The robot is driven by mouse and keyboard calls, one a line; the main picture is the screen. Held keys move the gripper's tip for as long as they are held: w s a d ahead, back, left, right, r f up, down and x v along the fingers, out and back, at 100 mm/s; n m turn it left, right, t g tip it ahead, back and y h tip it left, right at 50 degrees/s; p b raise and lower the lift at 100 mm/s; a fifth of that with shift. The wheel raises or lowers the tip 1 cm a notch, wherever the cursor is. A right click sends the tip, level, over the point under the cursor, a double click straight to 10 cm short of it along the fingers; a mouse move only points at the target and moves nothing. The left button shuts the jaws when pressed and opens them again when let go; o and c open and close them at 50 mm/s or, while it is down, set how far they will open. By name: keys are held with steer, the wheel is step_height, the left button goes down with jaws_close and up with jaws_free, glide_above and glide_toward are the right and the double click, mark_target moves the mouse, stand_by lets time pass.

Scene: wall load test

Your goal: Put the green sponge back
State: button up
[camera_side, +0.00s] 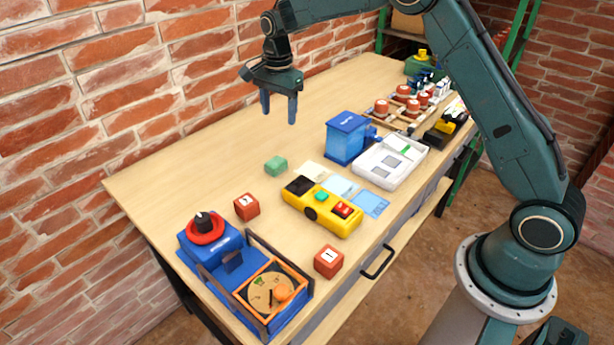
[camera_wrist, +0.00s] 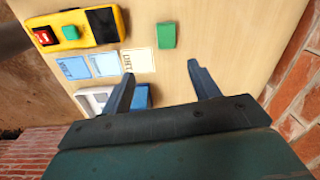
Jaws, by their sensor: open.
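The green sponge, a small green block (camera_side: 276,166), lies on the wooden table left of the cream card (camera_side: 310,171). In the wrist view the green block (camera_wrist: 166,36) lies beyond my fingertips, with bare table around it. My gripper (camera_side: 279,107) is open and empty, held well above the table over toward the brick wall. It also shows in the wrist view (camera_wrist: 162,72), with nothing between the fingers. A white tray (camera_side: 370,179) with grey sections and a green patch stands right of the blue box (camera_side: 346,137).
A yellow device (camera_side: 318,218) with a green square and red block lies beside blue cards (camera_side: 371,203). Red numbered cubes (camera_side: 247,207) and a blue station with a dial (camera_side: 209,249) stand in front. Table between the sponge and the brick wall (camera_side: 80,90) is clear.

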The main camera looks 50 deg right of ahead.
steer(key=s+a+r+n+t, duration=0.2)
steer(key=s+r+n, duration=0.6)
steer(key=s+r, duration=0.85)
steer(key=s+f+n+t, duration=0.2)
steer(key=s+n, duration=0.6)
steer(key=s, duration=1.4)
steer(key=shift+s+a+f+t, duration=0.15)
steer(key=shift+s+f+t, duration=0.25)
steer(key=shift+t, duration=0.1)
